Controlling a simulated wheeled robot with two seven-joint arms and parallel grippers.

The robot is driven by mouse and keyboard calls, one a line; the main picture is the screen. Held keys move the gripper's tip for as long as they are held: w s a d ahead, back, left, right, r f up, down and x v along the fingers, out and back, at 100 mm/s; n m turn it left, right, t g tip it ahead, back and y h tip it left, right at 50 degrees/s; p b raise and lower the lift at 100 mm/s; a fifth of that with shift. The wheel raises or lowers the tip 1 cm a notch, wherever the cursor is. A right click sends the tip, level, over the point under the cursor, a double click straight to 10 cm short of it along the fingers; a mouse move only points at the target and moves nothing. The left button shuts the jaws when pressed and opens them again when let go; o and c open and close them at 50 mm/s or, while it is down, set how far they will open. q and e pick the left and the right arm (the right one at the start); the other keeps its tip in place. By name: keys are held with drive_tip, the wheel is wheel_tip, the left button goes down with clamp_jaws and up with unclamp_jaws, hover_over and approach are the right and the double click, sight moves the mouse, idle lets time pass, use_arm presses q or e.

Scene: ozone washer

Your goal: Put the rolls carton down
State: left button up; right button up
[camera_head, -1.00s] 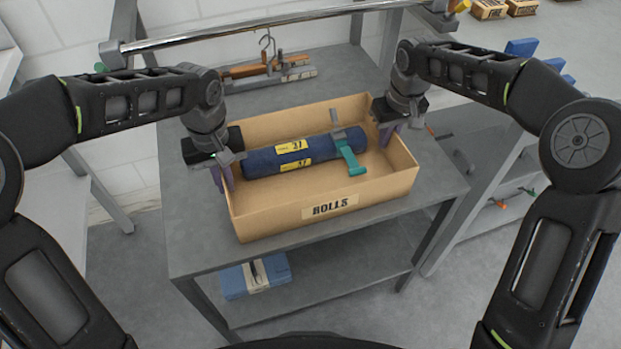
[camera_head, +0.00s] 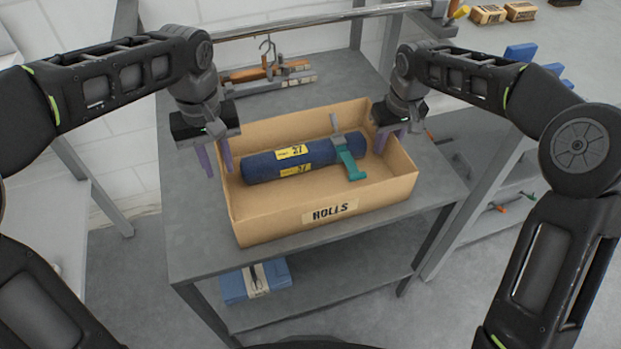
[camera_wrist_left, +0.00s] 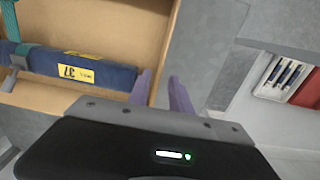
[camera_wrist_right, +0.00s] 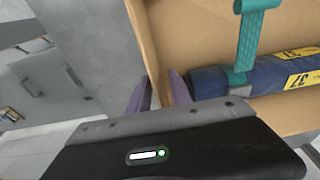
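The rolls carton (camera_head: 289,228), an open tan box labelled ROLLS, sits on the grey table. A dark blue roll (camera_head: 262,166) with yellow 37 labels lies in it, with a teal strap (camera_head: 351,165) across its right part. My left gripper (camera_head: 215,163) is open at the carton's left wall, its fingers apart around the wall's top edge; the left wrist view shows a gap between them (camera_wrist_left: 160,90). My right gripper (camera_head: 390,140) is open at the right wall, its fingers apart on either side of the wall, also in the right wrist view (camera_wrist_right: 160,88).
Hangers and bars (camera_head: 268,72) lie on the table behind the carton, below a metal rail (camera_head: 310,22). A blue bundle (camera_head: 255,281) is on the lower shelf. Bare tabletop (camera_head: 195,235) shows left of the carton.

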use_arm(q)
wheel_tip(320, 180, up, 5)
drive_tip(key=shift+f, duration=0.1)
use_arm(e)
drive_tip(key=shift+r, duration=0.1)
idle(0.3)
drive_tip(key=r, duration=0.4)
drive_tip(key=s+r, duration=0.1)
drive_tip(key=r, duration=0.6)
drive_tip(key=shift+s+d+r, duration=0.25)
drive_tip(key=shift+s+r, duration=0.1)
